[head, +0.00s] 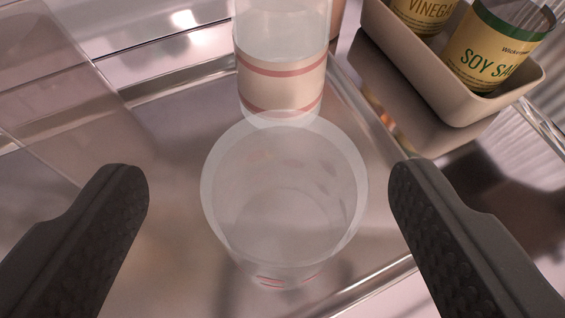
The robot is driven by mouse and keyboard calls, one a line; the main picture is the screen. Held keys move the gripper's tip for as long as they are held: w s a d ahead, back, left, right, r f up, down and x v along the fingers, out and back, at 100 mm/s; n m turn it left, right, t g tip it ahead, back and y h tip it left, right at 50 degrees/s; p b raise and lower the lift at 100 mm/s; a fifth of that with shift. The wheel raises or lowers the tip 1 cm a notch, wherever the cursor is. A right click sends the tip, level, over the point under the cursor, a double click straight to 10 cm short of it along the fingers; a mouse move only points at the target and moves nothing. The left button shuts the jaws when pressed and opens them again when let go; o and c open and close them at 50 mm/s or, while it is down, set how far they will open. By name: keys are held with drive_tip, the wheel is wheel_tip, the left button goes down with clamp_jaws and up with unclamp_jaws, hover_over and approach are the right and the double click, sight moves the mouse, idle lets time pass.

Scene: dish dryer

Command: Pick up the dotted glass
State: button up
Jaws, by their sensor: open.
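A clear, see-through glass (285,240) stands in the middle of the head view, its round rim facing up toward me. Faint small marks show on its right wall and short red marks near its base; I cannot clearly tell whether they are dots. My gripper (268,178) is open, with one dark finger on each side of this glass. There is a visible gap between each finger and the glass, and nothing is held.
A glass with red stripes (282,85) stands directly behind the clear one. A beige tray (440,98) holds a vinegar container (425,14) and a soy sauce container (490,50) at the upper right. The shiny metal dryer tray (170,150) lies underneath, with raised edges.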

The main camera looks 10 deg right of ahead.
drive_tip(key=shift+d+b+x, duration=0.15)
drive_tip(key=shift+b+x, duration=0.1)
drive_tip(key=shift+x, duration=1)
drive_tip(key=shift+d+b+x, duration=0.1)
drive_tip(key=shift+b+x, duration=0.15)
drive_tip(key=shift+x, duration=1.05)
drive_tip(key=shift+s, duration=0.15)
drive_tip(key=c, duration=1)
